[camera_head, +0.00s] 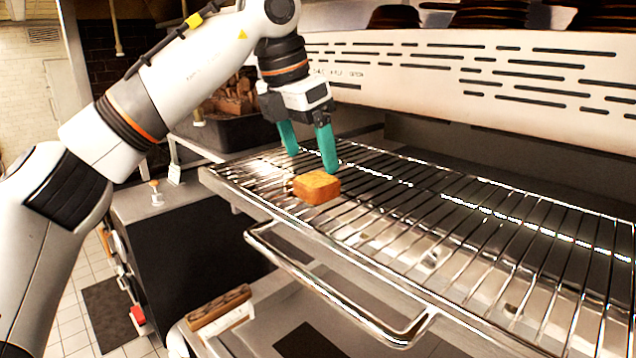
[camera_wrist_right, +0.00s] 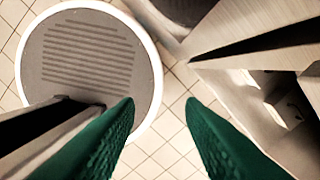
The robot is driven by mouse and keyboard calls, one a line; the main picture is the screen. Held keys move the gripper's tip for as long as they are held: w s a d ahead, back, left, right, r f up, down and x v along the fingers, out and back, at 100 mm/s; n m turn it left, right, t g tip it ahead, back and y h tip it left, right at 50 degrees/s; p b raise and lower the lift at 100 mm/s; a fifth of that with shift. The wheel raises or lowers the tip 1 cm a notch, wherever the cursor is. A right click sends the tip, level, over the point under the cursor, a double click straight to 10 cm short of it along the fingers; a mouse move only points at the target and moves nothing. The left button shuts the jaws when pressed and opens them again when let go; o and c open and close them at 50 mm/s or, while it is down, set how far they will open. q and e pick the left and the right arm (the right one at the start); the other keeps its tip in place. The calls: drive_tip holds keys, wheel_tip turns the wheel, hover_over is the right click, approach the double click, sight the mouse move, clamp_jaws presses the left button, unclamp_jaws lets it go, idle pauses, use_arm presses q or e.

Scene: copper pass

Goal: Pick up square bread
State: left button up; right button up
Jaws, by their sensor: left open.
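The square bread (camera_head: 317,187) is a small golden-brown block lying on the wire rack (camera_head: 480,225) near its left end in the head view. My left gripper (camera_head: 310,162), with green fingers, is open just above and behind the bread. Its fingertips look apart from the bread, and nothing is between them. My right gripper (camera_wrist_right: 160,110) shows only in the right wrist view, with its two green fingers apart and empty over the floor.
A pull handle (camera_head: 335,290) juts out below the rack's front edge. A slotted metal panel (camera_head: 470,75) runs above the rack. A dark bin of wood pieces (camera_head: 235,115) stands behind. The rack right of the bread is clear.

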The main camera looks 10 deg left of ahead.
sight(316, 179)
use_arm(q)
drive_tip(key=p+x, duration=0.2)
drive_tip(key=x, duration=0.1)
drive_tip(key=shift+s+f, duration=0.1)
drive_tip(key=shift+s, duration=0.3)
drive_tip(key=shift+f, duration=0.35)
drive_tip(key=shift+d+f, duration=0.1)
drive_tip(key=shift+f, duration=0.15)
drive_tip(key=shift+w+f, duration=0.2)
drive_tip(key=shift+s+d+r, duration=0.1)
drive_tip(key=c, duration=1)
drive_tip(key=shift+c, duration=0.3)
use_arm(e)
drive_tip(key=w+r, duration=0.1)
drive_tip(key=r, duration=0.1)
drive_tip(key=shift+w+a+r, duration=0.2)
drive_tip(key=shift+w+r, duration=0.1)
drive_tip(key=shift+w, duration=0.05)
